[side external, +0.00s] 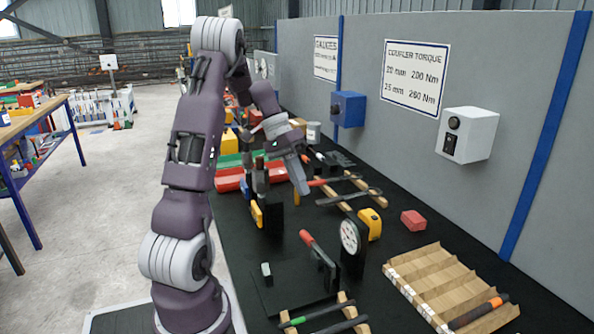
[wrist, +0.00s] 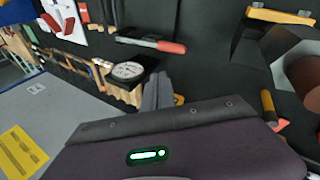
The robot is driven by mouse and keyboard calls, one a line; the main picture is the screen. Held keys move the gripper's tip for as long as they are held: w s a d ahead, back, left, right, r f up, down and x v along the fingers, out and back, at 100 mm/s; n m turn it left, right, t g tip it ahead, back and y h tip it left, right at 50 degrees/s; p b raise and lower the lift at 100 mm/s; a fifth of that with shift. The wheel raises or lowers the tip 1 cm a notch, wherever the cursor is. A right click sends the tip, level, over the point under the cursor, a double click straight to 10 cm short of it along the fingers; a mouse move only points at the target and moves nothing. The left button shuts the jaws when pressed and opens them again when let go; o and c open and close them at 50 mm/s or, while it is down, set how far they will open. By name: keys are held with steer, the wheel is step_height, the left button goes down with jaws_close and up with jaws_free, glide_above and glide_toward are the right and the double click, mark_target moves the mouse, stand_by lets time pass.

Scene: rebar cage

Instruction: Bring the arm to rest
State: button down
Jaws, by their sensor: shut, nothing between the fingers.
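My gripper (side external: 300,180) hangs above the black bench top (side external: 235,285), its fingers angled downward near the bench's middle. The fingers are together and hold nothing. In the wrist view the grey fingers (wrist: 158,92) show beyond the dark edge of my wrist. Whether the fingertips touch anything below cannot be told from these views.
A round dial gauge (side external: 350,237) and a red-handled tool (side external: 318,255) stand at the front. A wooden compartment tray (side external: 435,275) lies front right, a red block (side external: 413,220) behind it. A grey panel (side external: 530,70) carries a white box (side external: 467,135).

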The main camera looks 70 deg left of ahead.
steer(key=s+a+r, duration=0.2)
steer(key=a+r, duration=0.2)
steer(key=r, duration=0.1)
steer(key=d+r+m+y, duration=0.1)
steer(key=d+r, duration=0.2)
steer(key=d, duration=0.6)
steer(key=d+r+m+y, duration=0.1)
steer(key=d+r+y, duration=0.15)
steer(key=d, duration=0.75)
steer(key=s+d+f+m+t+y, duration=0.1)
steer(key=s+d+t, duration=0.1)
steer(key=s+d, duration=1)
steer(key=shift+d+f+m+t, duration=0.25)
steer(key=shift+f+m+t, duration=0.15)
steer(key=shift+y, duration=0.25)
